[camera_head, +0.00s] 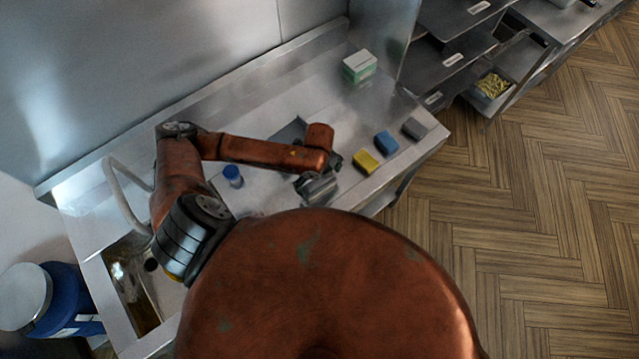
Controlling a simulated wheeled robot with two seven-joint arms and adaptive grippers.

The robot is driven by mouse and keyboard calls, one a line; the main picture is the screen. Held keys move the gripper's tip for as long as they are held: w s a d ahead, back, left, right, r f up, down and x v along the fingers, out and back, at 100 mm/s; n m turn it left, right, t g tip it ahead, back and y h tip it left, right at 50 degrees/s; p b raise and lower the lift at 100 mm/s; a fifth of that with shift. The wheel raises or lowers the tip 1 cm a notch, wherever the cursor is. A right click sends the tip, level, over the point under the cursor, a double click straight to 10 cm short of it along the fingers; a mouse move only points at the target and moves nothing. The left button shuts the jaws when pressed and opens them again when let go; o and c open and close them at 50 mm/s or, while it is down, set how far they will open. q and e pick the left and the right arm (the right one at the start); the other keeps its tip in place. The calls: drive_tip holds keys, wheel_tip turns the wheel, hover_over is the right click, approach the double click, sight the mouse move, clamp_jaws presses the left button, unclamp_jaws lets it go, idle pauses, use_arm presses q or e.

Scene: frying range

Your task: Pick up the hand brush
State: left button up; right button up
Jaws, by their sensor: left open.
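My left arm reaches in from the left over the steel counter (262,112). My left gripper (318,190) is open near the counter's front edge and seen from above, with its fingers small and partly hidden. I cannot clearly make out a hand brush; it may be hidden under the gripper and wrist. A yellow block (365,162), a blue block (386,143) and a grey block (414,128) lie in a row to the right of the gripper, apart from it. My right gripper is not in view.
A blue-capped jar (233,175) stands left of the gripper. A grey flat item (290,134) lies partly behind my forearm. A green-and-white box (359,66) stands at the back. A sink (133,285) is at the lower left. Shelves (450,55) rise at the right.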

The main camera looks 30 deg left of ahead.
use_arm(q)
drive_tip(key=shift+f, duration=0.1)
drive_tip(key=shift+s+d, duration=0.1)
drive_tip(key=shift+s, duration=0.1)
drive_tip(key=c, duration=1.4)
drive_tip(key=shift+o, duration=0.2)
